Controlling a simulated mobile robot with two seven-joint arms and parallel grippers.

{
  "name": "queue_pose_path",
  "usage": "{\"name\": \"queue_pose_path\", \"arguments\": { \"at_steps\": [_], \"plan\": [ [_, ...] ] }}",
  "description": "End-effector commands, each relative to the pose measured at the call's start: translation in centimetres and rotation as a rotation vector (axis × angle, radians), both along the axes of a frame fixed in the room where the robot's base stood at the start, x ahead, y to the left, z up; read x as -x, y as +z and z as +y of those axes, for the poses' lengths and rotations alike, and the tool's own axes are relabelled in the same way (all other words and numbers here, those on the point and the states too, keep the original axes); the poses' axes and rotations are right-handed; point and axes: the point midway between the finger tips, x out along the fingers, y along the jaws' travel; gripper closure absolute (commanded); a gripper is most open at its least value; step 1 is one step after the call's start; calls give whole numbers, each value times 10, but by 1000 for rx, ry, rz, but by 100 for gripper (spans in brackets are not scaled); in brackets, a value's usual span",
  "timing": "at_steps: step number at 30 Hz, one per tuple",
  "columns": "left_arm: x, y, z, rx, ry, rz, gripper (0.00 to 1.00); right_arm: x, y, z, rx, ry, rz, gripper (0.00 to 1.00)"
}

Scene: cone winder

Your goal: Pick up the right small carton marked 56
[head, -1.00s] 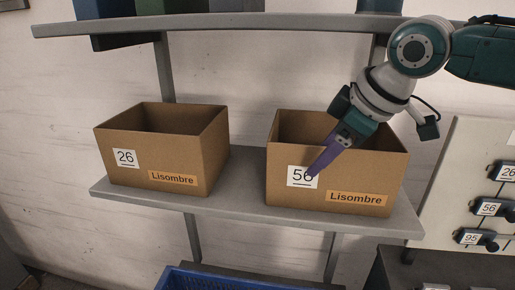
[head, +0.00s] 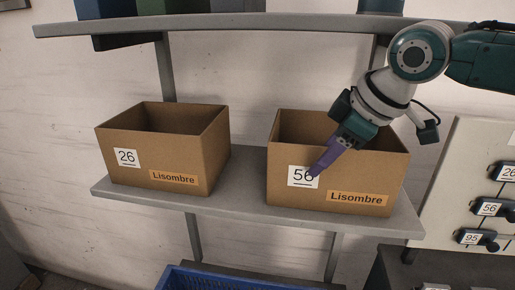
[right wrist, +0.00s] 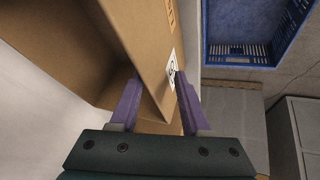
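The right small carton (head: 290,195), open-topped brown cardboard with a white 56 label and a Lisombre tag, stands upright on the grey shelf. My right gripper (head: 317,172) reaches down over its front wall, with a purple finger in front of the wall beside the 56 label. In the right wrist view, my right gripper (right wrist: 160,85) has its fingers wide apart. The carton wall (right wrist: 150,45) runs between them, one finger on the inner side and one on the label side. Firm contact does not show. My left gripper is in neither view.
A similar carton marked 26 (head: 201,165) stands to the left on the same shelf (head: 240,203), with a gap between. An upper shelf (head: 230,24) runs above. A blue crate (head: 225,279) sits below. A panel with numbered holders (head: 462,165) is at the right.

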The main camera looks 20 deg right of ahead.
Motion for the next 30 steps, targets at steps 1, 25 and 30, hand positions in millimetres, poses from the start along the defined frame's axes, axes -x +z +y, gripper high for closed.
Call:
{"name": "queue_pose_path", "arguments": {
  "at_steps": [1,25,30],
  "plan": [
    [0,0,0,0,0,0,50,0,0,0,0,0,0,60],
    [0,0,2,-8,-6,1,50,0,0,0,0,0,0,100],
    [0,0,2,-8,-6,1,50,0,0,0,-1,0,-1,100]
  ]
}}
